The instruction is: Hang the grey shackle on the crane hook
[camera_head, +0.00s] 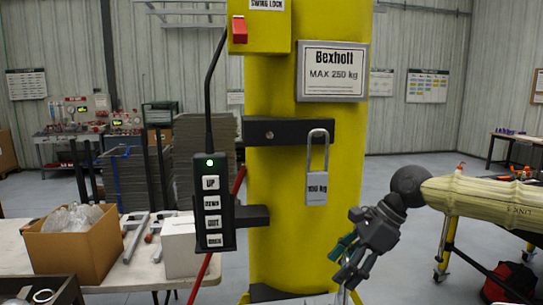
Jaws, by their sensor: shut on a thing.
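My gripper (345,282) points down and to the left in front of the lower part of the yellow crane column (305,220). It is shut on a small light-grey metal piece (344,296), which looks like the grey shackle. Only a little of this piece shows between the fingertips and the bottom edge of the view, so its shape and tilt cannot be told. I see no crane hook in this view.
At left, a table (110,292) bears a cardboard box (78,245) and a white box (180,247). A yellow-legged stand (447,245) is at right.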

